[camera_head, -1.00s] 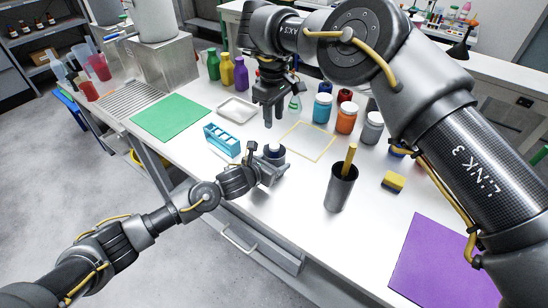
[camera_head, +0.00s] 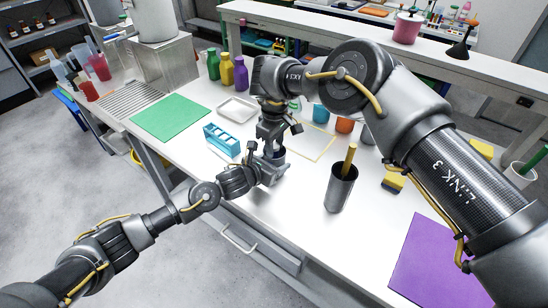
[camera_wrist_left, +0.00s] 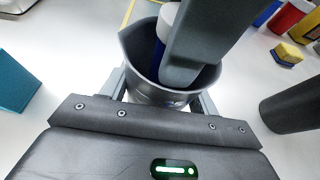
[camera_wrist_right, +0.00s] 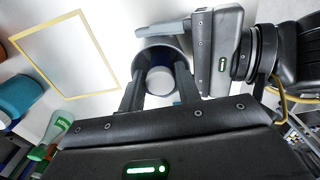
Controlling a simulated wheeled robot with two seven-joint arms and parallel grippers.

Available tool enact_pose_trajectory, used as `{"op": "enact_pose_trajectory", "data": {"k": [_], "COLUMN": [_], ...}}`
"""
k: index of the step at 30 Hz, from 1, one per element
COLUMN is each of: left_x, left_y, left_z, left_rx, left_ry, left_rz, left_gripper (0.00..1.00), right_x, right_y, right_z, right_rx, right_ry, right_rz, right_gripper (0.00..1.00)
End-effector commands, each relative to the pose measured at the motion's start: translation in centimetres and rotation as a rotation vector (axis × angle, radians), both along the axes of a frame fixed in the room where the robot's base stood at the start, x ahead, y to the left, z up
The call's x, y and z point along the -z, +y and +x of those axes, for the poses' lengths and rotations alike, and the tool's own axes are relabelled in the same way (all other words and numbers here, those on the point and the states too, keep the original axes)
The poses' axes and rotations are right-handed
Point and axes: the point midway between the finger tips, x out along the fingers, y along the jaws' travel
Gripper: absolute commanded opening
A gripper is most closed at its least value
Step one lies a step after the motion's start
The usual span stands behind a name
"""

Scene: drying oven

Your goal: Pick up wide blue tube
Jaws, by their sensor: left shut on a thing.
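A dark grey cup (camera_wrist_left: 140,50) is held upright just above or on the table by my left gripper (camera_head: 268,172), whose fingers are shut on its sides. The wide blue tube (camera_wrist_left: 160,52), with a white cap, stands inside the cup. Its white cap also shows in the right wrist view (camera_wrist_right: 160,80). My right gripper (camera_head: 272,143) is above the cup, pointing down. Its two fingers are apart, one on each side of the cap, with small gaps showing. One right finger hides part of the tube in the left wrist view.
A turquoise rack (camera_head: 221,138) stands left of the cup. A white tray (camera_head: 238,110) and a yellow frame outline (camera_head: 318,152) lie behind. A dark cup with a yellow stick (camera_head: 340,188) and a sponge (camera_head: 392,183) are to the right. The front table is clear.

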Motion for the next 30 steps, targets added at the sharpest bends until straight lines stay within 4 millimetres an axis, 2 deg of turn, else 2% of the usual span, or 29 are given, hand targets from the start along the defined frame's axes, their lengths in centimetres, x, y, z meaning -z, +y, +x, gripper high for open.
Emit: {"op": "enact_pose_trajectory", "data": {"k": [9,16,23,26,30], "left_x": [0.1,0.1,0.0,0.0,0.0], "left_y": [0.0,0.0,0.0,0.0,0.0], "left_z": [0.0,0.0,0.0,0.0,0.0], "left_rx": [0.0,0.0,0.0,0.0,0.0], "left_ry": [0.001,0.001,0.001,0.001,0.001], "left_rz": [0.001,0.001,0.001,0.001,0.001], "left_gripper": [0.39,0.39,0.39,0.39,0.39], "right_x": [0.7,0.6,0.5,-0.4,-2.9], "right_y": [0.1,0.1,0.1,0.1,0.1], "right_z": [0.0,0.0,0.0,0.1,0.1], "right_rx": [-0.001,-0.001,-0.001,0.0,0.0], "right_ry": [-0.001,-0.001,-0.002,-0.002,-0.004], "right_rz": [0.0,0.0,0.001,0.001,0.002], "right_gripper": [0.33,0.06,0.05,0.05,0.05]}}
